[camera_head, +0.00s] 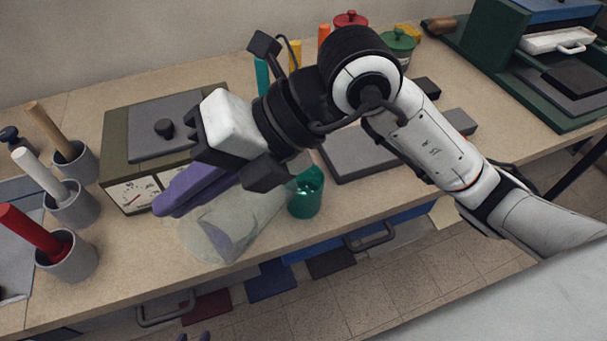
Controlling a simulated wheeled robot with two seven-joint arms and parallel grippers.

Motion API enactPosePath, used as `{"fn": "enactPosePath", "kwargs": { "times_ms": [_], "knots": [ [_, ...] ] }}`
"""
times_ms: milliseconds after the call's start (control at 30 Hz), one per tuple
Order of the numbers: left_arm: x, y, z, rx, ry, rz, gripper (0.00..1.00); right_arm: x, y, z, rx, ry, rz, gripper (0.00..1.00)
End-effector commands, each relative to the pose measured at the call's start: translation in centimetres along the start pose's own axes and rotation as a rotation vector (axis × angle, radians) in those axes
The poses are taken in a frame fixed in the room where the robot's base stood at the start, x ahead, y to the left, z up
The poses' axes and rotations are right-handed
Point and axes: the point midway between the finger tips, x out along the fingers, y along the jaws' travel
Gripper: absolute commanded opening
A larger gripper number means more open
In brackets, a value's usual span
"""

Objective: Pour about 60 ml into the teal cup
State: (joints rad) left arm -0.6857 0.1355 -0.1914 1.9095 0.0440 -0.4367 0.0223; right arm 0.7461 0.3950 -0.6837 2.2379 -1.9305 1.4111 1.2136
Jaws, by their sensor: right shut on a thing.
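The teal cup (306,204) stands upright on the bench near its front edge. A clear glass vessel (232,222) lies tilted to the left of the cup, with its narrower end reaching to the cup's rim. A greyish patch shows inside the vessel, but I cannot tell how much liquid it holds or whether any is flowing. My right gripper (185,200), with purple fingers, is shut on the vessel, and its wrist hides part of it. Only purple tips of my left gripper (193,337) show at the bottom edge.
An olive box with dials (117,188) stands behind the vessel. Grey mortars with red (70,262), white and wooden pestles stand at the left. A grey flat slab (350,160) lies right of the cup. Red and green lidded pots (398,42) and a green machine stand behind.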

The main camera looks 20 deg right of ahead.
Motion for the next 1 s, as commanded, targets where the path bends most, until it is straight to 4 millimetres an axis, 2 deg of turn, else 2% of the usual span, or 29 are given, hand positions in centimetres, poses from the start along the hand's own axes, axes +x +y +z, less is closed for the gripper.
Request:
{"fn": "enactPosePath", "kwargs": {
  "times_ms": [767, 1000],
  "knots": [
    [0.0, 0.0, 0.0, 0.000, -0.001, 0.000, 0.31, 0.1, 0.0, 0.0, -0.005, -0.001, -0.005, 0.00],
    [-0.2, 0.0, -0.1, 0.000, -0.001, -0.001, 0.31, 1.6, -0.6, -0.7, -0.045, -0.004, -0.096, 0.00]
  ]
}}
